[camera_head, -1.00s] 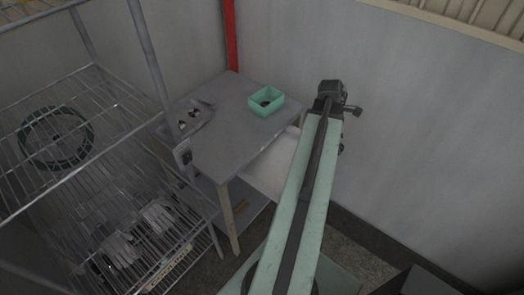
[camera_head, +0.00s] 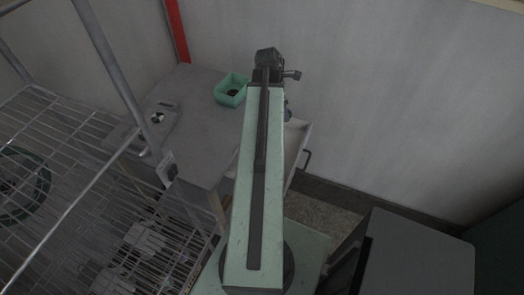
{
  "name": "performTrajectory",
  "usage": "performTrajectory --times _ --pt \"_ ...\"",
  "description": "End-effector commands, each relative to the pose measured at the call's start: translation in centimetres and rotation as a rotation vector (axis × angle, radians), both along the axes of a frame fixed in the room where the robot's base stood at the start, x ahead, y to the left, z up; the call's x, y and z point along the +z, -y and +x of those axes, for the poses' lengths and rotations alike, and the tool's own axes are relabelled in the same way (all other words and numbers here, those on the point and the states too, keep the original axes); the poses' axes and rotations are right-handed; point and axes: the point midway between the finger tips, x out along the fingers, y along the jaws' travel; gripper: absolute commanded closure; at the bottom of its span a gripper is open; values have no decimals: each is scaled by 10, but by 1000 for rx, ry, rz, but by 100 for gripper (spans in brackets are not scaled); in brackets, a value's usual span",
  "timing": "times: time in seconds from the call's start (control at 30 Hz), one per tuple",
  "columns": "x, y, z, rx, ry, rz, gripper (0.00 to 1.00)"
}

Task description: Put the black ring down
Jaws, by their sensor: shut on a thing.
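My arm (camera_head: 246,190) reaches up the middle of the head view, over the right side of the grey table. Its far end is a dark joint (camera_head: 268,58) against the wall. A small dark part shows beside the arm lower down, but I cannot make out my gripper's jaws or anything held in them; they seem hidden behind the arm. A small dark thing (camera_head: 233,92) lies in the green open box (camera_head: 222,99); it is too small to tell if it is a ring. I see no clear black ring elsewhere.
The grey table (camera_head: 205,145) has an open white drawer (camera_head: 293,142) on its right. A grey plate-like thing (camera_head: 158,117) lies at its left. A wire rack (camera_head: 75,125) with a dark green coil (camera_head: 42,190) stands left. A grey box-like block (camera_head: 420,255) is at lower right.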

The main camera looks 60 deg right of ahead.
Motion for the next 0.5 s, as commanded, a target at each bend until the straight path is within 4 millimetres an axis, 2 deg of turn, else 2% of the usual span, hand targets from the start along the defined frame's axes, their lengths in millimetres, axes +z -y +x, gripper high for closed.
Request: performTrajectory --times 0.03,0.2,0.27,0.43,0.5 --pt "-26 -1 2 -2 0 0 86" --pt "-78 -3 5 -17 0 0 86" --pt "-87 -4 6 -23 0 0 86" --pt "-86 -5 7 -26 0 0 86" --pt "-93 -5 7 -25 0 0 86"
